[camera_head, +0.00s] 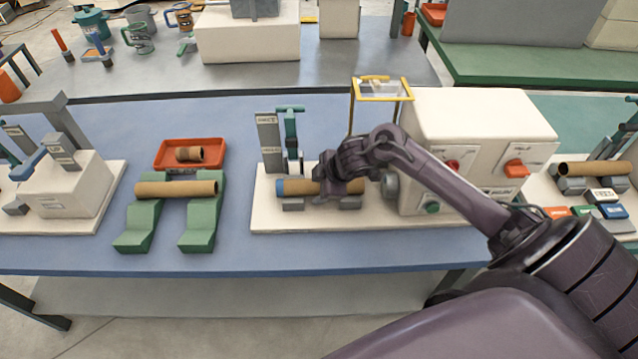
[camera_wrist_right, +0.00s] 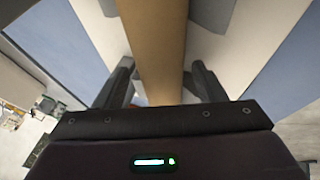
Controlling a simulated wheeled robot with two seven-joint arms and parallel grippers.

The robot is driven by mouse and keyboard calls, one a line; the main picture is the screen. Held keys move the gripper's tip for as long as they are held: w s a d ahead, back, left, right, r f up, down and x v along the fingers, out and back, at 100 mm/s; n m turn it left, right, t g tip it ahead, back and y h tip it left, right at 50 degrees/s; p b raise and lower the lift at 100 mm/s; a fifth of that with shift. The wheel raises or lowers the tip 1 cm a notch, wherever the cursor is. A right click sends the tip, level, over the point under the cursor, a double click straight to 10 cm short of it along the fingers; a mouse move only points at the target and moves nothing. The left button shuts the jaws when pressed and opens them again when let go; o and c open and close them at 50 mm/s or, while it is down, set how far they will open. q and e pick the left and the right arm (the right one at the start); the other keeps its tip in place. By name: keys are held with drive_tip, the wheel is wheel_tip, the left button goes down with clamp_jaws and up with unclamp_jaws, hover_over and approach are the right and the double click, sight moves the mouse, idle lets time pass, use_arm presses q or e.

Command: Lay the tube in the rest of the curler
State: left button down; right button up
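A brown cardboard tube with a blue end (camera_head: 297,187) lies level over the grey rest blocks (camera_head: 292,204) of the curler, in front of its cream housing (camera_head: 480,130). It appears to be on the blocks, but the gripper hides part of the contact. My right gripper (camera_head: 345,185) is down over the tube's right part. In the right wrist view the tube (camera_wrist_right: 160,45) runs between the two fingers (camera_wrist_right: 163,75), with a narrow gap at the right finger, so the gripper looks open around it. My left gripper is not in view.
Another tube (camera_head: 176,189) lies across a green stand (camera_head: 142,228), with a red tray (camera_head: 190,142) holding a short roll behind. Teal and grey uprights (camera_head: 290,130) stand behind the tube's left end. A yellow frame (camera_head: 382,92) rises behind my wrist. The blue table front (camera_head: 330,260) is clear.

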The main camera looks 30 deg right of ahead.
drive_tip(key=v, duration=0.8)
idle(0.4)
wheel_tip(320, 180, up, 7)
drive_tip(key=p, duration=0.8)
drive_tip(key=shift+f, duration=0.1)
